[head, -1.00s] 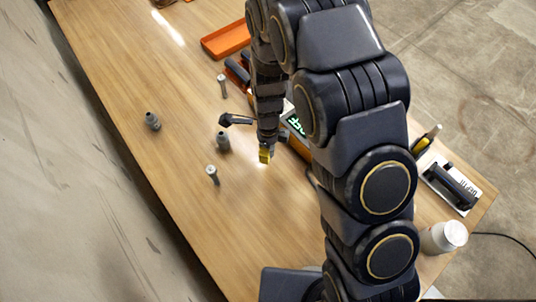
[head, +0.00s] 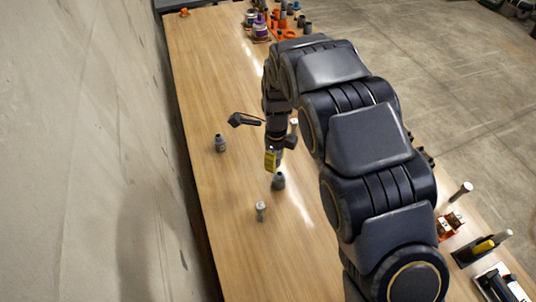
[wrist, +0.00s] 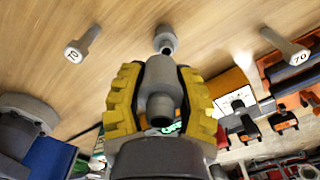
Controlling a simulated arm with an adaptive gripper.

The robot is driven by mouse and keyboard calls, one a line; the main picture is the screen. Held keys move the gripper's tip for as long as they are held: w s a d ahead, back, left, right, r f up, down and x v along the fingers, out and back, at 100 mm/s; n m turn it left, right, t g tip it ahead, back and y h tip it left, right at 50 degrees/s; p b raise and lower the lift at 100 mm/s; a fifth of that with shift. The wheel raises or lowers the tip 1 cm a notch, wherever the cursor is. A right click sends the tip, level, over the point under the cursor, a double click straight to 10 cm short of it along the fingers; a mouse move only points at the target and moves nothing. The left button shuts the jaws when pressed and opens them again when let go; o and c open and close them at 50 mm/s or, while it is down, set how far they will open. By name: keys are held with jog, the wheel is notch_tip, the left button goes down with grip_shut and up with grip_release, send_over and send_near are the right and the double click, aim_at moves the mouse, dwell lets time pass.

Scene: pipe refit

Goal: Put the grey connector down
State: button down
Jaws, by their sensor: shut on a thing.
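My gripper (wrist: 160,98) has yellow padded fingers, shut on a grey connector (wrist: 161,92) in the wrist view. The connector is a stepped tube with its narrower open end toward the camera.
Orange trays and tools crowd the right of the wrist view. The wooden table (head: 205,60) is clear along its left side, beside a wall (head: 90,150).

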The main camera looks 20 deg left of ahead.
jog(key=w+a+f, duration=0.1)
jog(key=w+f, duration=0.1)
jog(key=w+a+f, duration=0.4)
jog(key=shift+w+f, duration=0.25)
jog(key=shift+w, duration=0.1)
jog(key=shift+w+a+f, duration=0.5)
jog(key=shift+w+f, duration=0.25)
jog(key=shift+f, duration=0.15)
jog(key=shift+s+f, duration=0.1)
jog(key=shift+f, duration=1.4)
jog(key=shift+f, duration=0.2)
jog(key=c, duration=0.7)
grip_release()
jog(key=shift+r, duration=0.1)
